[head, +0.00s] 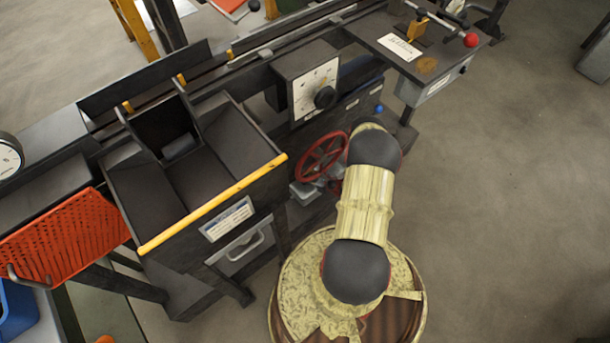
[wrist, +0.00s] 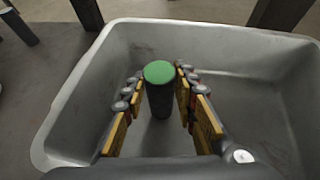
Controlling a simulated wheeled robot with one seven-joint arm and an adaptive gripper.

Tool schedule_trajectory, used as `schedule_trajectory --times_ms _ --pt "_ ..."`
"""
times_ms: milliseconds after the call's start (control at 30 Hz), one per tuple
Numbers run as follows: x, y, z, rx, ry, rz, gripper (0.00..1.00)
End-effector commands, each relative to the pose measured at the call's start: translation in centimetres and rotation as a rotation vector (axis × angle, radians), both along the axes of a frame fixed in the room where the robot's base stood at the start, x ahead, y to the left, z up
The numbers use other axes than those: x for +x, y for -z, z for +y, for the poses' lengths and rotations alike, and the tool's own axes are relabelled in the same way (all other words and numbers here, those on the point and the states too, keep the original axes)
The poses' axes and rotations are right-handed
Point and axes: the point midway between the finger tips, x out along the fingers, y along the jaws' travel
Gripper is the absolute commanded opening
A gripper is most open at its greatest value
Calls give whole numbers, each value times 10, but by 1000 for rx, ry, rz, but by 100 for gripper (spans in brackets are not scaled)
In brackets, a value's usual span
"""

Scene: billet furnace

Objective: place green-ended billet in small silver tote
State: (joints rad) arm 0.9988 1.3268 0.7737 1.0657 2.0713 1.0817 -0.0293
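The green-ended billet (wrist: 160,90), a dark cylinder with a green end face, is upright inside the grey-silver tote (wrist: 70,105) in the wrist view. My gripper (wrist: 160,74) reaches into the tote with one yellow-and-grey finger on each side of the billet. Gaps show between the billet and both fingers, so the gripper looks open around it. The billet's lower end is partly hard to see against the tote floor. In the head view my arm hides the gripper and the billet.
A dark machine with a yellow-edged chute (head: 215,203), a red handwheel (head: 322,157) and a dial box (head: 308,85) stands beside my arm. An orange perforated basket (head: 65,235) is at the left. Open floor (head: 520,200) lies to the right.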

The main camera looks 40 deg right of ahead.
Motion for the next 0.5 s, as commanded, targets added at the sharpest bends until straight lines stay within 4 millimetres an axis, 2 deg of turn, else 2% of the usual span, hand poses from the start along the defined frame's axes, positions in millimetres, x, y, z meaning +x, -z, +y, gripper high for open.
schedule_trajectory --times_ms 233,500 --pt "0 0 0 0 0 0 43" --pt "0 -1 0 0 0 0 43"
